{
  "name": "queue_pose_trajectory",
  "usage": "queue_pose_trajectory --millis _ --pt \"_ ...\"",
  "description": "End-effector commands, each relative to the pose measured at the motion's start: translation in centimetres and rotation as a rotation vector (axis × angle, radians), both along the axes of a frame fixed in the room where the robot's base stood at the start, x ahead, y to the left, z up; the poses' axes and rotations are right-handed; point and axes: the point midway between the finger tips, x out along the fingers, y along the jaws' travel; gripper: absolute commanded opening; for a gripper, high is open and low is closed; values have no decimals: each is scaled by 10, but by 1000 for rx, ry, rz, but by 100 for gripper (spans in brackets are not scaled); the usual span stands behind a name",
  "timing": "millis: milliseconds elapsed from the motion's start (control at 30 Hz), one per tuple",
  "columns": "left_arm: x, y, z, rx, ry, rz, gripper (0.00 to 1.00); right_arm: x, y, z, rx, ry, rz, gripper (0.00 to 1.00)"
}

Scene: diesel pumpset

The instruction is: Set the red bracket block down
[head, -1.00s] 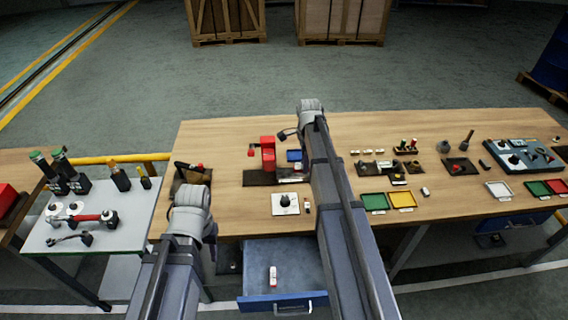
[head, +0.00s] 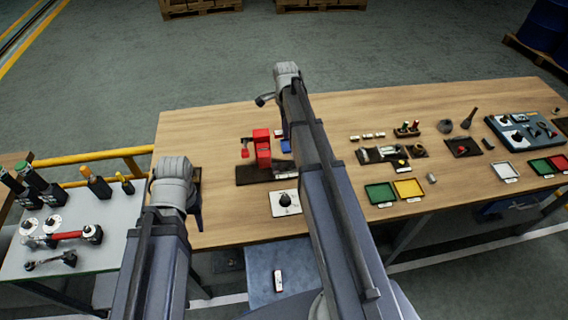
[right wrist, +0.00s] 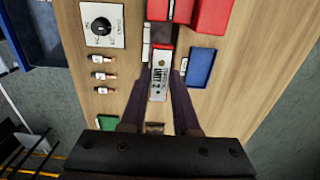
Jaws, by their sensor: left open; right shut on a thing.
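My right gripper (right wrist: 163,64) is shut on a small block (right wrist: 160,82) with a red end and a pale labelled face. I take it to be the red bracket block. It is between the two dark fingers in the right wrist view, over the wooden bench (right wrist: 238,75). I cannot tell whether it touches the bench. In the head view my right arm hides it. My left gripper (head: 197,207) is open at the bench's left end, its fingers mostly hidden by its wrist.
A red vise-like fixture (head: 262,150) on a dark base and a blue tray (right wrist: 202,67) are close to the held block. A white knob plate (head: 285,202) is nearer the front edge. Green (head: 380,194) and yellow (head: 408,188) trays lie to the right. The far bench strip is clear.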

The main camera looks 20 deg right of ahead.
Motion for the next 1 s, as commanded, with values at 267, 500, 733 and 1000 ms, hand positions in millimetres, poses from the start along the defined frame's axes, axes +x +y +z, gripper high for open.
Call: queue_pose_trajectory --millis 267,500,733,1000 --pt "0 0 -43 1 1 -8 45 0 0 -43 0 0 0 0" --pt "0 0 -87 3 1 -14 45 0 0 -87 0 0 0 0" --pt "0 0 -127 3 0 -12 45 0 0 -127 0 0 0 0" --pt "0 0 -139 3 0 -11 45 0 0 -139 0 0 0 0"
